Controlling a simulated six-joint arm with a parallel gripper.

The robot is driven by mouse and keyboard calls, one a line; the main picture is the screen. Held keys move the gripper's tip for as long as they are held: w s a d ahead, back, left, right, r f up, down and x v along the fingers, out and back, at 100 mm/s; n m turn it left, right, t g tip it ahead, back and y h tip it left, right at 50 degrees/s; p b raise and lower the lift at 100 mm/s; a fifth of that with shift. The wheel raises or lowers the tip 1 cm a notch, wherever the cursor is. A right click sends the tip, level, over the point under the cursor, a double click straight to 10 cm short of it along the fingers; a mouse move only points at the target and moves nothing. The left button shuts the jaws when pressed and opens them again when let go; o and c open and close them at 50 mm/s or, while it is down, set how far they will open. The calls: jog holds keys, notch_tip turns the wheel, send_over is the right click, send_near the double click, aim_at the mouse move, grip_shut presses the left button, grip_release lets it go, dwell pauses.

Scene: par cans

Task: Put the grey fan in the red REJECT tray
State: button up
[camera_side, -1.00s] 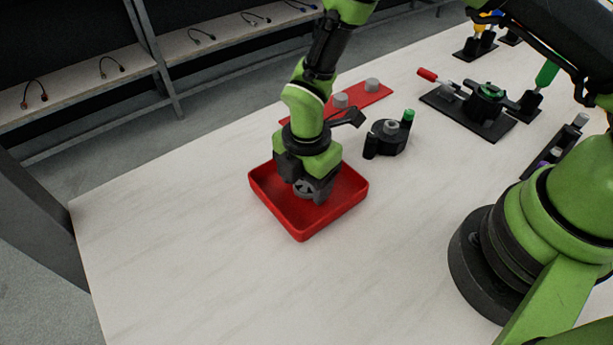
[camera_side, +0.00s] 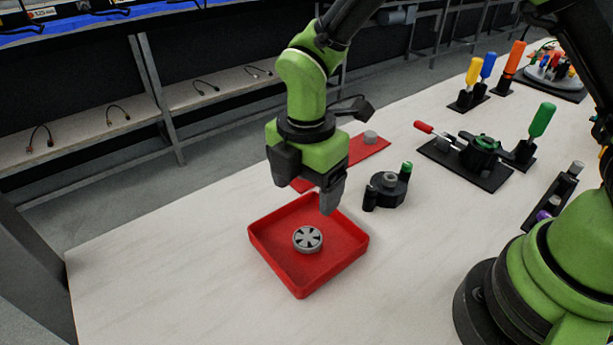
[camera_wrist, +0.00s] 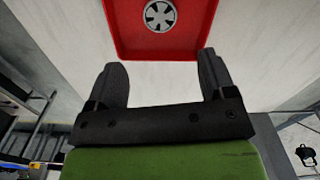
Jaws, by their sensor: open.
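The grey fan (camera_side: 307,239) lies flat inside the red tray (camera_side: 277,268), near the middle of its floor. In the wrist view the fan (camera_wrist: 160,16) shows in the red tray (camera_wrist: 118,30) at the top of the picture. No lettering is visible on the tray. My gripper (camera_side: 328,200) is above the far edge of the tray, clear of the fan. In the wrist view its two fingers (camera_wrist: 161,85) are spread with nothing between them.
A black fixture with a green-topped post (camera_side: 389,187) stands right of the tray. A red plate (camera_side: 372,148) with a grey cylinder lies behind my gripper. Several upright tools and a black stand (camera_side: 470,165) are farther right. The table in front is clear.

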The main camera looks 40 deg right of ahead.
jog(key=s+d+r+m+t+y, duration=0.1)
jog(key=s+d+r+m+t, duration=0.2)
jog(key=r+m, duration=0.4)
jog(key=s+d+r+m+y, duration=0.1)
jog(key=s+d+r+m, duration=0.1)
jog(key=d+r+m, duration=0.45)
jog(key=s+d+r+m+t, duration=0.2)
jog(key=s+r+m+t, duration=0.2)
jog(key=s+m, duration=0.6)
notch_tip(320, 180, up, 2)
jog(key=shift+s+m, duration=0.35)
jog(key=shift+m, duration=0.1)
